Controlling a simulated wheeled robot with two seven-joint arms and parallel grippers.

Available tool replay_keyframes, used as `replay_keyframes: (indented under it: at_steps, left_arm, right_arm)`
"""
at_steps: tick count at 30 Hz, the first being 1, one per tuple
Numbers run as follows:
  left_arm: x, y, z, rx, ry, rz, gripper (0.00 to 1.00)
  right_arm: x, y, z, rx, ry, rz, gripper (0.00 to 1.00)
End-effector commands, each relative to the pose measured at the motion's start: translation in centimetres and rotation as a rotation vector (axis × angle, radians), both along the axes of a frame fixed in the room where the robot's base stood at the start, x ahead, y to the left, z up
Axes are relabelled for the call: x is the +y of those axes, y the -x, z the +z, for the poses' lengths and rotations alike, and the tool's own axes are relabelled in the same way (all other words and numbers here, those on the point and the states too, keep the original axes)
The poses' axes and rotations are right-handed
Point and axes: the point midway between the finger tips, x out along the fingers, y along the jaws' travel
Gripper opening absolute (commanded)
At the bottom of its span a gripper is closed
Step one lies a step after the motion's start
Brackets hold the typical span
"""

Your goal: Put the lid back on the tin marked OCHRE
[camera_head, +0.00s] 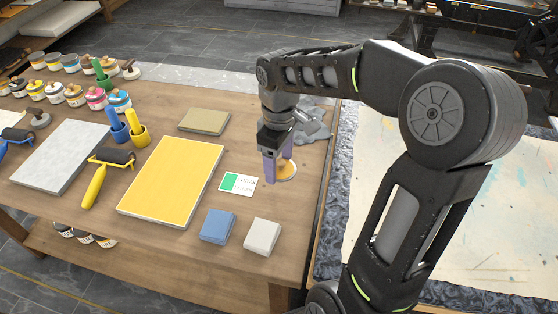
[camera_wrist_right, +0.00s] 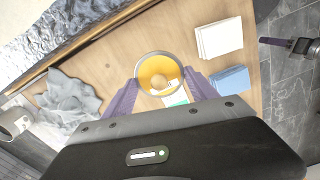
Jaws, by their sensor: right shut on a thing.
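My right gripper (camera_head: 277,168) is low over the right part of the table, its purple fingers shut on a round ochre disc with a pale rim, apparently the lid (camera_head: 288,171). In the right wrist view the lid (camera_wrist_right: 147,70) sits between the two fingertips (camera_wrist_right: 158,84). Whether it touches the table is unclear. Several small tins (camera_head: 74,95) with coloured bands stand in rows at the far left; their labels are too small to read, so I cannot tell which is marked OCHRE. My left gripper (camera_wrist_right: 272,42) shows only at the right edge of the right wrist view.
A green and white card (camera_head: 238,184), a blue block (camera_head: 218,226) and a white block (camera_head: 262,236) lie near the gripper. A grey crumpled cloth (camera_head: 314,122) lies behind it. A yellow panel (camera_head: 172,180), rollers (camera_head: 95,190) and a grey slab (camera_head: 62,155) lie left.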

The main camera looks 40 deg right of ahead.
Motion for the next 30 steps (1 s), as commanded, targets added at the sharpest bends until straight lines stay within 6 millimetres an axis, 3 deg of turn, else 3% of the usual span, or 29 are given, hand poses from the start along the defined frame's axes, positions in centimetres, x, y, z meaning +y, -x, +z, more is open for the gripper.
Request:
replay_keyframes:
  at_steps: [8, 14, 21, 25, 30]
  left_arm:
    - [0.0, 0.0, 0.2, 0.000, 0.000, 0.000, 0.36]
    - [0.0, 0.0, 0.8, 0.000, 0.000, 0.000, 0.36]
    - [0.0, 0.0, 1.5, 0.001, 0.000, 0.000, 0.36]
    - [0.0, 0.0, 1.6, 0.001, 0.000, 0.000, 0.36]
    - [0.0, 0.0, 1.6, 0.001, 0.000, 0.000, 0.36]
  right_arm:
    - [1.1, -1.4, 0.3, 0.000, -0.003, -0.035, 0.29]
    - [4.8, -5.5, 1.1, 0.000, -0.009, -0.161, 0.29]
    - [11.2, -10.3, 1.9, 0.001, -0.005, -0.352, 0.29]
    - [13.4, -11.5, 2.1, 0.000, -0.001, -0.420, 0.29]
    - [14.3, -12.0, 2.2, 0.000, 0.001, -0.451, 0.29]
